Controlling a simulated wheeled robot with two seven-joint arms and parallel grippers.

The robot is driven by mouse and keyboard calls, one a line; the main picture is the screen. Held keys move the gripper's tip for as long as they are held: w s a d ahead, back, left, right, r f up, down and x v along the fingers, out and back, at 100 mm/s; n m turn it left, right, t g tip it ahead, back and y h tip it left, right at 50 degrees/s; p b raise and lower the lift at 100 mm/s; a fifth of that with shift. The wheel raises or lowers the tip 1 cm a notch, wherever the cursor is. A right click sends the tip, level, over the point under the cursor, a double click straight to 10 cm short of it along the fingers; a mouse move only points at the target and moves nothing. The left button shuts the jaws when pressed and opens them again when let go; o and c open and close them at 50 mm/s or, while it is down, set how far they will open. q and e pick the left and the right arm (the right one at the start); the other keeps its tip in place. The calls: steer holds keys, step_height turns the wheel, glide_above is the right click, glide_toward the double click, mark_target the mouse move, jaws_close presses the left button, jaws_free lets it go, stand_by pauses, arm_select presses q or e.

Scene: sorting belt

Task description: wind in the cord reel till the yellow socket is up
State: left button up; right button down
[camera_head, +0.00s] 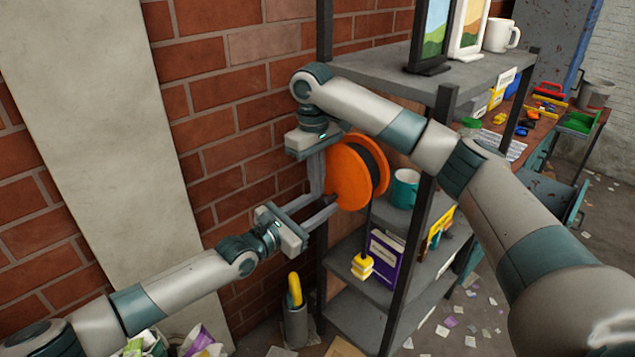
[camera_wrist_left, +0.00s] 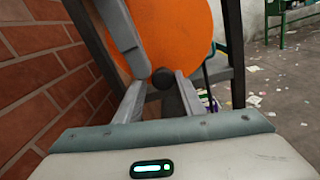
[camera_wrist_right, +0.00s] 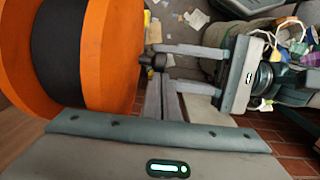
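The orange cord reel (camera_head: 351,176) is mounted at the near end of the shelf unit. Its dark crank knob shows in the left wrist view (camera_wrist_left: 162,78) and right wrist view (camera_wrist_right: 158,61). The yellow socket (camera_head: 361,266) hangs on a dark cord below the reel, beside the lower shelves. My left gripper (camera_head: 320,211) is open, with the knob between or just beyond its fingertips (camera_wrist_left: 160,82). My right gripper (camera_head: 316,185) has its fingers together with nothing seen between them, tips close beside the knob (camera_wrist_right: 160,80). I cannot tell whether they touch it.
The shelf unit (camera_head: 395,75) bears picture frames and a white mug (camera_head: 501,35) on top. A teal mug (camera_head: 404,188) stands behind the reel, and a purple box (camera_head: 386,257) is lower down. A brick wall (camera_head: 225,100) is close on the left. A grey bin (camera_head: 295,322) stands below.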

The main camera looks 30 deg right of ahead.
arm_select(q)
steer(key=shift+w+a+r, duration=0.15)
steer(key=shift+w+r, duration=0.1)
steer(key=shift+r, duration=0.3)
arm_select(e)
steer(key=shift+s+d+f, duration=0.15)
steer(key=shift+f, duration=0.2)
arm_select(q)
steer(key=v, duration=0.8)
steer(key=shift+s+f, duration=0.2)
steer(key=shift+f, duration=0.3)
arm_select(e)
steer(key=shift+r, duration=0.25)
arm_select(q)
steer(key=shift+f, duration=0.2)
